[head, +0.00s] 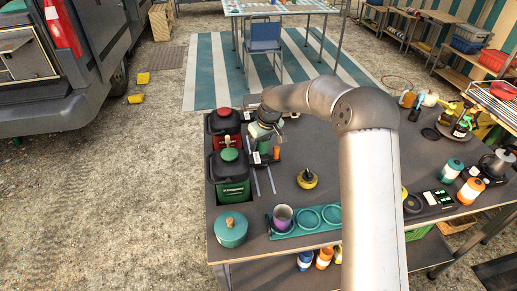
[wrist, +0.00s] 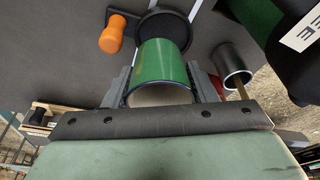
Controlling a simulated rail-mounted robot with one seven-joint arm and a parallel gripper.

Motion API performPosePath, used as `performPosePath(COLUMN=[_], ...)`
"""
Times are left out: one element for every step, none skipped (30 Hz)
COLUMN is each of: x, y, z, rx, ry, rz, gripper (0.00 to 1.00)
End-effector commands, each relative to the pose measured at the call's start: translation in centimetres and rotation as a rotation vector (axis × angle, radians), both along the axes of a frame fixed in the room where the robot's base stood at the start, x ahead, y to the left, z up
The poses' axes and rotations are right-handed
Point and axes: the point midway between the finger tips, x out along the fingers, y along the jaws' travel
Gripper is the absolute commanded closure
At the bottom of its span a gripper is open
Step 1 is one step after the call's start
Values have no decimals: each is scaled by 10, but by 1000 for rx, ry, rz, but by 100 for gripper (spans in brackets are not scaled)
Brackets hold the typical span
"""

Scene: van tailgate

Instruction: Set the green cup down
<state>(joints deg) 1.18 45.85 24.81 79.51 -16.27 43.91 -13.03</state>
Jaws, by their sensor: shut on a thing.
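The green cup (wrist: 163,65) is between the two fingers of my gripper (wrist: 160,82) in the wrist view, its pale open end facing the camera. My gripper is shut on it. A round black thing (wrist: 162,24) lies just beyond the cup; whether the cup touches it cannot be told. My arm hides part of the worktop.
A red-lidded canister (head: 223,124) and a green-lidded canister (head: 230,172) stand left of my gripper. An orange knob (wrist: 113,38) and a dark metal tube (wrist: 232,62) are near the cup. A purple cup (head: 282,217) stands on a teal mat (head: 305,226) with rings. Worktop between is partly clear.

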Motion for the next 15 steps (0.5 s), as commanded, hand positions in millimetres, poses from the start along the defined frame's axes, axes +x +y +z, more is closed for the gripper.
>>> performPosePath(x=[1, 1, 1, 1, 1, 2, 2, 2, 2, 2, 2, 2, 2, 2, 2], y=[2, 3, 4, 5, 7, 10, 13, 12, 11, 11, 11, 11, 11, 11, 11], z=[-2, -3, -5, -7, -9, -12, -15, -20, -27, -32, -36, -41, -43, -44, -44], rx=[0, 0, 0, 0, 1, 1, 0, -1, -1, -1, -1, -1, 0, 1, 0], ry=[0, 0, 0, 0, 1, 1, 1, 3, 3, 2, 2, 2, 0, 0, -1], rz=[0, -1, -1, -2, -2, -1, 0, -1, -1, -1, -1, -2, -2, -2, -2], gripper=[72, 72, 72, 72, 72, 72, 72, 72, 72, 72, 72, 72, 72, 72, 72])
